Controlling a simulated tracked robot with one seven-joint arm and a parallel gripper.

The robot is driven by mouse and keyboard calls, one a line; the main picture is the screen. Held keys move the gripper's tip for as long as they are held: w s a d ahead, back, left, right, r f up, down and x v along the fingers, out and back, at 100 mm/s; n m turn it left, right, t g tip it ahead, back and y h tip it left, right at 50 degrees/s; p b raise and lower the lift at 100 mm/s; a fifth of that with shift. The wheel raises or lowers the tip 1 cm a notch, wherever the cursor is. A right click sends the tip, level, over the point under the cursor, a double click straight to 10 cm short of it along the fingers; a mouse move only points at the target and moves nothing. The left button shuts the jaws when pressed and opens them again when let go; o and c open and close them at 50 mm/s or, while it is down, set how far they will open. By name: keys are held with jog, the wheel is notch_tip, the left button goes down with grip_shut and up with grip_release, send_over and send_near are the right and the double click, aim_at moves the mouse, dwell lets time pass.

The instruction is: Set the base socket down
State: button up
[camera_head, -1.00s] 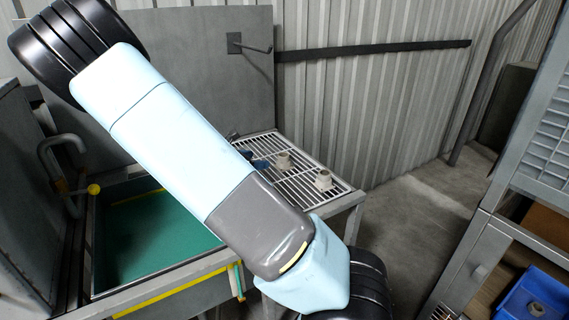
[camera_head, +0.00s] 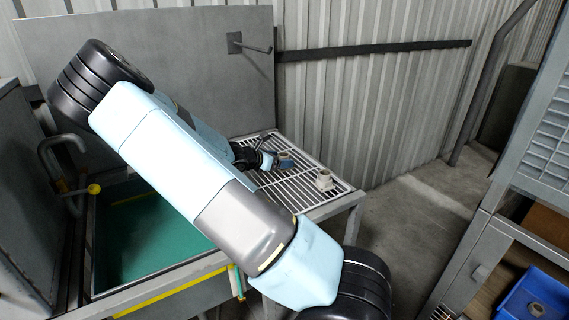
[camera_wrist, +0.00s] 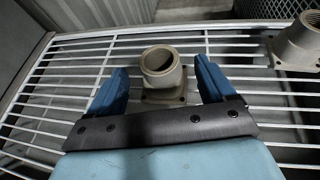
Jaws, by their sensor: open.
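A beige base socket (camera_wrist: 161,66), a short open-topped tube on a square flange, stands upright on the white wire rack (camera_wrist: 60,89). It also shows in the head view (camera_head: 284,154), partly behind a blue finger. My gripper (camera_wrist: 160,88) is open, with one blue finger on each side of the socket. Narrow gaps show between the fingers and the socket, so it is not clamped. In the head view, my gripper (camera_head: 271,160) is low at the rack. The near part of the flange is close to the dark palm bar.
A second beige socket (camera_head: 323,180) stands on the rack to the right and shows at the wrist view's right edge (camera_wrist: 299,42). A green-lined basin (camera_head: 150,240) is at left. A blue bin (camera_head: 537,296) sits on the right shelf. Corrugated wall (camera_head: 385,110) stands behind.

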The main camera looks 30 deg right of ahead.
jog(key=shift+d, duration=0.1)
grip_shut()
dwell(0.8)
